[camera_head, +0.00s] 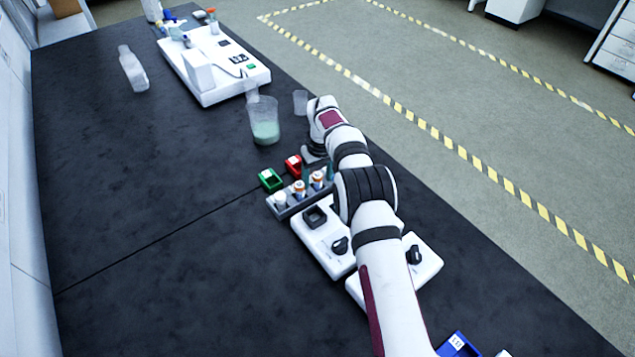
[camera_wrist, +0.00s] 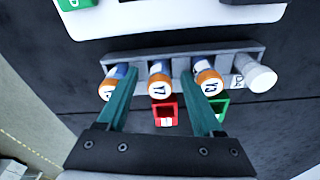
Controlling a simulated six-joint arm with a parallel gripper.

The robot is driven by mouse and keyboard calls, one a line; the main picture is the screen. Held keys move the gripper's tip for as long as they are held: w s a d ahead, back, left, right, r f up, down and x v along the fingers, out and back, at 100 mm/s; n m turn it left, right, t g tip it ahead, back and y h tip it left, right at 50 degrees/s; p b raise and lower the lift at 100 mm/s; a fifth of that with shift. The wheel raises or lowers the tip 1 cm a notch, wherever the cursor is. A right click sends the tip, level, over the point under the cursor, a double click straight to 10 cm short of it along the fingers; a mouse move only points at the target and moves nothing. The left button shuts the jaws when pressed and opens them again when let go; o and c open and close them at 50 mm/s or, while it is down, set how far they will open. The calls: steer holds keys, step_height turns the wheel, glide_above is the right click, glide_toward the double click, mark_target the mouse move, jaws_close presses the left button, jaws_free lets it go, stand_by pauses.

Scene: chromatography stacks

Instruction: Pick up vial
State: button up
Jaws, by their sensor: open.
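Several vials stand in a grey rack (camera_wrist: 180,53). In the wrist view three have orange-rimmed caps with printed labels: the left vial (camera_wrist: 108,86), the middle vial (camera_wrist: 158,88) and the right vial (camera_wrist: 208,84). A white-capped vial (camera_wrist: 262,79) stands at the right end. My gripper (camera_wrist: 158,78) is open, with its teal fingers on either side of the middle vial and nothing held. The left finger partly overlaps the left vial, and the right finger overlaps the right one. In the head view the rack (camera_head: 292,208) shows beside my gripper (camera_head: 318,171); my arm hides its right end.
A red box (camera_head: 292,166) and a green box (camera_head: 270,180) sit close behind the rack. White devices with black knobs (camera_head: 325,238) stand in front. A beaker with green contents (camera_head: 264,126) stands farther back.

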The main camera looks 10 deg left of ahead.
steer(key=shift+f, duration=0.2)
jaws_close()
stand_by(0.3)
